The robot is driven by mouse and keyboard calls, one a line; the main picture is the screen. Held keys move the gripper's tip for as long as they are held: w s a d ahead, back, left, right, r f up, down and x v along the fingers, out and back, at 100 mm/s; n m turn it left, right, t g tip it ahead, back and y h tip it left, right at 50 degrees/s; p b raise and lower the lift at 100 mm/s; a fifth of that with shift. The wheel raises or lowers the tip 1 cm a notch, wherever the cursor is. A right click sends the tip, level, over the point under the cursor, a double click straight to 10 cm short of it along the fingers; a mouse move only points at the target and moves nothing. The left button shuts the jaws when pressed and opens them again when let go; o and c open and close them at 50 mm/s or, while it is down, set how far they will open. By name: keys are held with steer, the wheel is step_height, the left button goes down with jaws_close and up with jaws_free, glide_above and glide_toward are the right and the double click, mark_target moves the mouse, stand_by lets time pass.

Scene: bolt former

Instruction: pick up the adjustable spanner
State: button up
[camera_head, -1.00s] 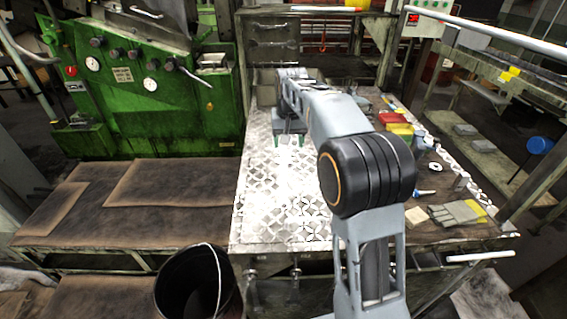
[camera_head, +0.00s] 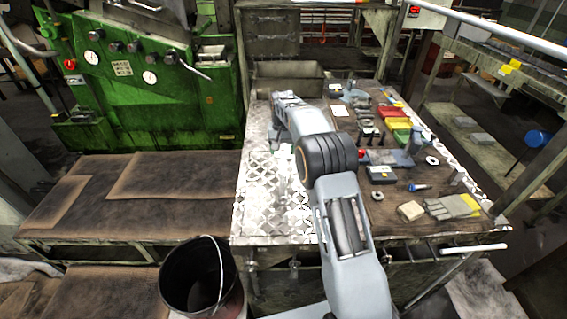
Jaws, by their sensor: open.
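I cannot pick out the adjustable spanner for certain among the small tools on the workbench (camera_head: 262,228); it may be hidden behind my arm or too small to tell. My arm rises from the bottom of the picture and reaches over the bench. My gripper (camera_head: 284,166) points down over the bright patterned metal plate on the left part of the bench. It is open, with nothing visible in it. Its pale fingers blend into the plate.
Red and yellow bins (camera_head: 396,124), a dark box (camera_head: 381,174), a blue-tipped tool (camera_head: 418,187), a tan block (camera_head: 410,211) and gloves (camera_head: 452,207) lie on the bench's right. A black bucket (camera_head: 181,289) stands in front. A green machine (camera_head: 150,95) stands left.

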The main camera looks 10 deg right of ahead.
mark_target(283, 163)
steer(key=shift+s+f+p, duration=0.1)
steer(key=shift+f+p, duration=0.7)
steer(key=shift+f, duration=2.05)
steer(key=shift+c, duration=0.5)
jaws_close()
steer(key=shift+r, duration=0.1)
